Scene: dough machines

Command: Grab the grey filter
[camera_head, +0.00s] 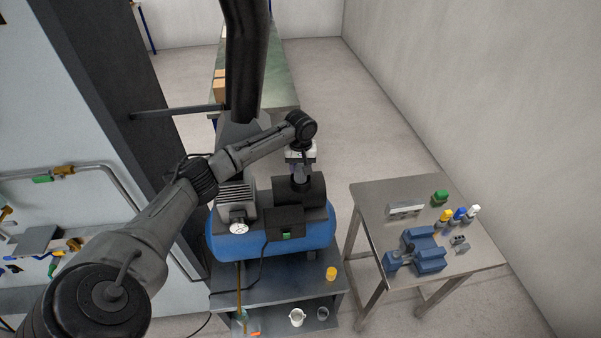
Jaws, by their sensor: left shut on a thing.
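My left arm reaches in from the left, and its gripper (300,167) points down over the compressor with the blue tank (245,245). The gripper is shut on a small grey part, which looks like the grey filter (298,180), just above the black cylindrical motor housing (312,190). The fingers cover part of it, and I cannot tell whether it still touches the compressor. My right gripper is not in view.
The compressor stands on a dark cart with a yellow item (331,273) on its shelf and a white cup (297,317) below. A metal table (480,258) at right holds a blue vise (428,257) and several small coloured items. Floor behind the table is clear.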

